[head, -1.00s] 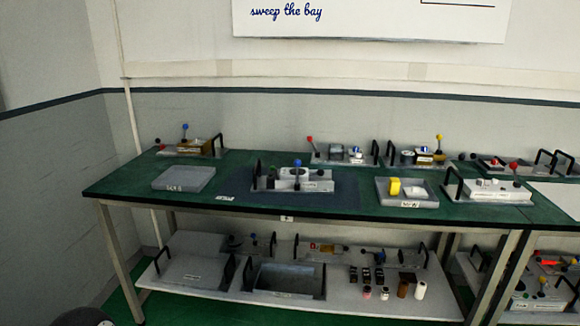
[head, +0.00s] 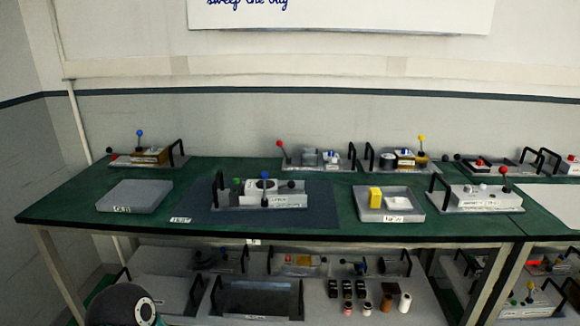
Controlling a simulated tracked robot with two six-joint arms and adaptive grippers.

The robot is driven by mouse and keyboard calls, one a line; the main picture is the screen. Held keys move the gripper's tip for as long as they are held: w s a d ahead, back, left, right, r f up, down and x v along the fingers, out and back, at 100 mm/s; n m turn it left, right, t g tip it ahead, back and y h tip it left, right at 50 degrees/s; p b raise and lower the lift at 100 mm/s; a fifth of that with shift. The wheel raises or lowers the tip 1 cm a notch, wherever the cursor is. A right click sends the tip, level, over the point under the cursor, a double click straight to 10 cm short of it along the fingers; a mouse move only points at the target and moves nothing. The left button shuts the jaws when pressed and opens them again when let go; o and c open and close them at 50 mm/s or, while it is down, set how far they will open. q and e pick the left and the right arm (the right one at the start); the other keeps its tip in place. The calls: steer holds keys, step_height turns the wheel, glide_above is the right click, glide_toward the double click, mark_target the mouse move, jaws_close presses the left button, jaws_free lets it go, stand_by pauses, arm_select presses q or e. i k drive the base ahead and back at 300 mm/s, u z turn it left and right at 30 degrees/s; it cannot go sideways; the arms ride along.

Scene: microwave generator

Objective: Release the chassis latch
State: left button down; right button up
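A grey chassis unit (head: 252,202) with black handles sits on the dark mat (head: 329,219) at the middle of the green bench. It carries a blue-knobbed lever (head: 264,175), a green part (head: 237,184) and a black-knobbed lever (head: 290,184). Its label is too small to read, and I cannot tell which part is the latch. Neither gripper shows in the head view. A dark rounded part of my own arm shows at the bottom left.
A grey tray (head: 134,196) lies left of the mat. Another tray (head: 408,214) on the right holds a yellow block (head: 375,198). More levered units line the back and right. A lower shelf (head: 328,315) holds bins and small parts.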

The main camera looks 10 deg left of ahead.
mark_target(263, 175)
steer(key=z, duration=0.1)
steer(key=i, duration=1.05)
steer(key=u, duration=0.45)
